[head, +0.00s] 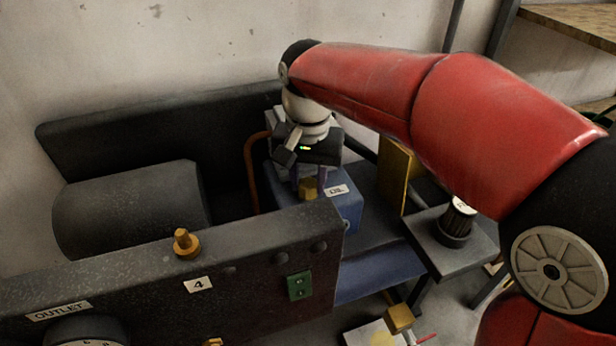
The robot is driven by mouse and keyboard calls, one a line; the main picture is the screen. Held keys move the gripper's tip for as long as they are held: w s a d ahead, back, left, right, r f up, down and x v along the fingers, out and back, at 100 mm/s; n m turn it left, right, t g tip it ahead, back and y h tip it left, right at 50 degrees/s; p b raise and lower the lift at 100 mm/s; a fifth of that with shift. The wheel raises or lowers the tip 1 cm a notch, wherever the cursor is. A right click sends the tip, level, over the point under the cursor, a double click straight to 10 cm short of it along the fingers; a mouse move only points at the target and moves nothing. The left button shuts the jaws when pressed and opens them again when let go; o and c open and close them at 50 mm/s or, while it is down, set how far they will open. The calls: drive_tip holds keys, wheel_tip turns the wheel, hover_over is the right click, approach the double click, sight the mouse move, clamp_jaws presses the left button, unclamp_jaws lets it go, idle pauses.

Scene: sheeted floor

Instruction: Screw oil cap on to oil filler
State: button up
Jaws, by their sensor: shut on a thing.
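A blue box (347,212) with a white label that seems to read "OIL" (337,190) stands behind the dark front beam. My gripper (308,184) points down over the top of this box. Its two fingers are shut on a small brass-coloured piece, which I take to be the oil cap (308,188). The cap is at or just above the box top; I cannot tell whether it touches the oil filler. The filler itself is hidden under the cap and fingers.
A dark beam (240,262) with a brass fitting (185,243), a "4" label and a green switch (299,286) runs in front. A dark cylinder (130,212) lies left. A copper pipe (250,170) passes close beside the gripper. A black knob (457,222) stands right.

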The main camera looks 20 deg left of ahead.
drive_tip(key=m, duration=0.7)
drive_tip(key=shift+m, duration=0.4)
drive_tip(key=o, duration=1.2)
drive_tip(key=shift+c, duration=0.9)
drive_tip(key=shift+w, duration=0.1)
drive_tip(key=n, duration=0.9)
drive_tip(key=shift+n, duration=0.4)
drive_tip(key=n, duration=0.4)
drive_tip(key=shift+n, duration=0.3)
drive_tip(key=n, duration=0.5)
